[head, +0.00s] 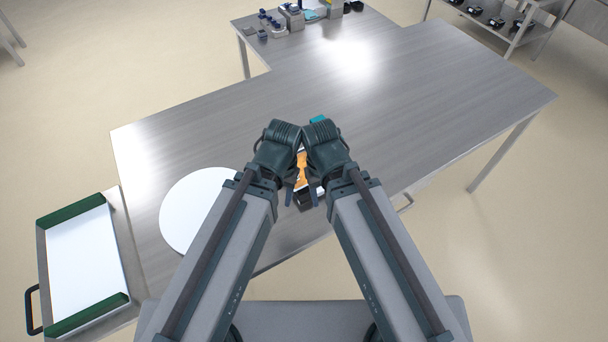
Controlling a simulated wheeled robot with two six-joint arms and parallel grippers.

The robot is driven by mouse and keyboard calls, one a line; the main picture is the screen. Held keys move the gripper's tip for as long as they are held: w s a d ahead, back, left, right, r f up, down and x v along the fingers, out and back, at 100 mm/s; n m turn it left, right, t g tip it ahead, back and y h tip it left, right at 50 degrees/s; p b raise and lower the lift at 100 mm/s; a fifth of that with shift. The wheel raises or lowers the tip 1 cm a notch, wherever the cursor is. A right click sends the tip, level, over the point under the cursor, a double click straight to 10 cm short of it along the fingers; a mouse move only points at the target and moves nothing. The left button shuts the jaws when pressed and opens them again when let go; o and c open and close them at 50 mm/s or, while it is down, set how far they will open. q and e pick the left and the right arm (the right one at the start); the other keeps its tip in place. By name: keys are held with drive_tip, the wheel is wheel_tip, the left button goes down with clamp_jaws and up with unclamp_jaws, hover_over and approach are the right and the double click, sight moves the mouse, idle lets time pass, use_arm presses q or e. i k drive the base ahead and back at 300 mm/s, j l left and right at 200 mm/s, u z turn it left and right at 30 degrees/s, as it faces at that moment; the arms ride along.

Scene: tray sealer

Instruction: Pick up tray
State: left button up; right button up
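A small dark tray (305,202) with orange contents (301,168) lies near the front edge of the metal table, between my two grippers. My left gripper (287,186) is at its left side and my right gripper (315,190) is at its right side, both pointing down. The arms and wrists hide much of the tray. I cannot tell whether the fingers touch it or how far they are open.
A white round disc (195,210) lies on the table (400,90) at left. A white-topped cart (80,262) with green end bars stands at far left. A teal item (318,119) shows behind my wrists. Small equipment (292,14) stands at the back. The table's right side is clear.

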sight(301, 186)
drive_tip(key=k+l+u, duration=0.15)
drive_tip(key=l+u, duration=0.3)
drive_tip(key=k+l+u, duration=0.2)
drive_tip(key=u, duration=0.3)
drive_tip(key=l, duration=0.1)
